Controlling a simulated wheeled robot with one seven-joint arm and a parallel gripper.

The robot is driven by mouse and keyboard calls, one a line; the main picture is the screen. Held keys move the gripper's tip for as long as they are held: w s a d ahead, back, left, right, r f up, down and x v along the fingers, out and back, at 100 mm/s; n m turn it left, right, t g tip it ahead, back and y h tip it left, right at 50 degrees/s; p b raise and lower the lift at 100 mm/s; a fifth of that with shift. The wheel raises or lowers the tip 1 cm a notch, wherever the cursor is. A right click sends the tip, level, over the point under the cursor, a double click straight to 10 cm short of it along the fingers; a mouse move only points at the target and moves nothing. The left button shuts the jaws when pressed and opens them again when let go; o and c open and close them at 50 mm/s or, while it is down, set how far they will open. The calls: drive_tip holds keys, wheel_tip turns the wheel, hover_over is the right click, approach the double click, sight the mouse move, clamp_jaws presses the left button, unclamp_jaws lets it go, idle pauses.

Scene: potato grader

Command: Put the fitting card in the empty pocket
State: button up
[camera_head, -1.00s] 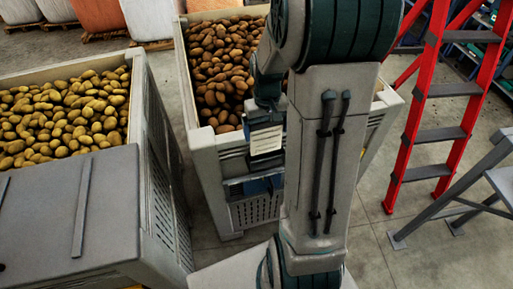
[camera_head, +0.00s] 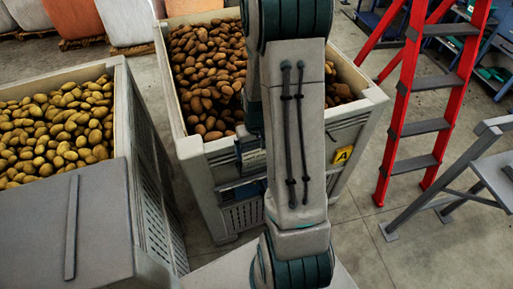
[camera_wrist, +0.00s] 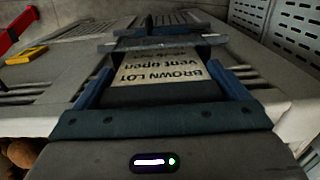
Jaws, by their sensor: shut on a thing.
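My gripper (camera_wrist: 160,80) is shut on a pale card (camera_wrist: 160,68) in the wrist view. The card's print reads "BROWN LOT" and "vent open", upside down in this view. In the head view my arm hides most of the gripper, and only a sliver of the card (camera_head: 254,158) shows. It is in front of the near wall of the bin of brown potatoes (camera_head: 222,158). A dark blue holder (camera_head: 243,190) shows on that wall just below the gripper. Whether the card touches the holder or is inside it cannot be told.
A yellow tag marked A (camera_head: 342,155) is on the same bin, to the right; it shows in the wrist view (camera_wrist: 26,54). A bin of yellowish potatoes (camera_head: 140,130) stands left. A red ladder (camera_head: 420,125) and grey stand (camera_head: 450,180) are right, with open floor between.

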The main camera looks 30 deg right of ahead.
drive_tip(key=shift+f, duration=0.2)
drive_tip(key=o, duration=0.6)
drive_tip(key=shift+o, duration=0.2)
